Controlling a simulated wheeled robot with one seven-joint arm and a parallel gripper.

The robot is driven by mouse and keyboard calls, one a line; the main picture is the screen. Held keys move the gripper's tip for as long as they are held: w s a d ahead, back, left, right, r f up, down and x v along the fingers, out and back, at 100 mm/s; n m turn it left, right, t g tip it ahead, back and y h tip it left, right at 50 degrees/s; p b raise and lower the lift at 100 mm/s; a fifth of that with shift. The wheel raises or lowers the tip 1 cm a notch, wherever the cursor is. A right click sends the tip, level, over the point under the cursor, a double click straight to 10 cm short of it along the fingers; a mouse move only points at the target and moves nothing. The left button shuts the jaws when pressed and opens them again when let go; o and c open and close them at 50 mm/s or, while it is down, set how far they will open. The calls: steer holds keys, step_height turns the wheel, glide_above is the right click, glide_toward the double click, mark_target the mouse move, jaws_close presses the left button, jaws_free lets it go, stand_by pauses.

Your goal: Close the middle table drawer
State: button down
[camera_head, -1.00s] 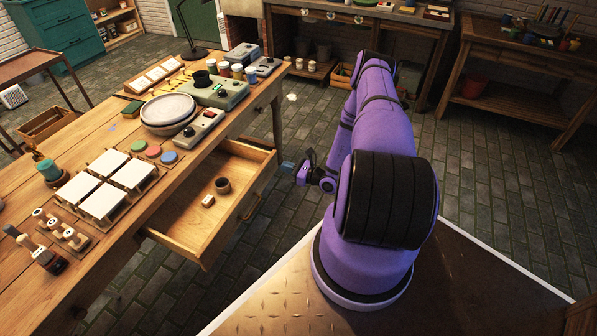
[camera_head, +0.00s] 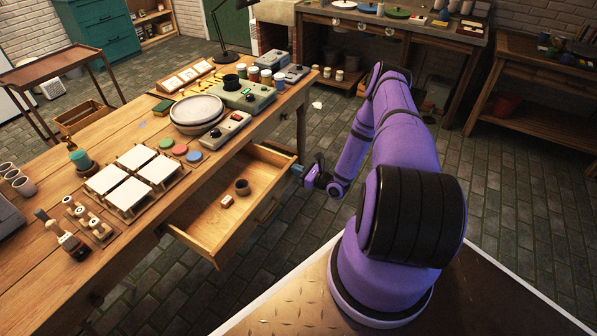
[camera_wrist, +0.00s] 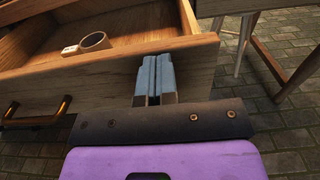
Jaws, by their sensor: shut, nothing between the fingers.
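The middle table drawer (camera_head: 213,236) is pulled out from the wooden table, with a dark cup (camera_head: 242,187) and a small pale block (camera_head: 227,201) inside. My gripper (camera_head: 299,171) is beside the drawer's front right corner. In the wrist view the shut blue-grey fingertips (camera_wrist: 155,78) lie at the drawer's wooden front panel (camera_wrist: 105,80), near its right end, with nothing between them. Whether they touch the panel is hard to tell. The brass handle (camera_wrist: 38,118) is to the left of the fingers, apart from them.
The tabletop (camera_head: 150,222) holds white tiles, a stacked plate (camera_head: 196,112), colour pots and small devices above the drawer. A table leg (camera_head: 301,130) stands behind the gripper. Dark paved floor is clear between the table and my base.

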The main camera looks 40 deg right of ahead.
glide_above(253, 164)
stand_by(0.4)
stand_by(0.3)
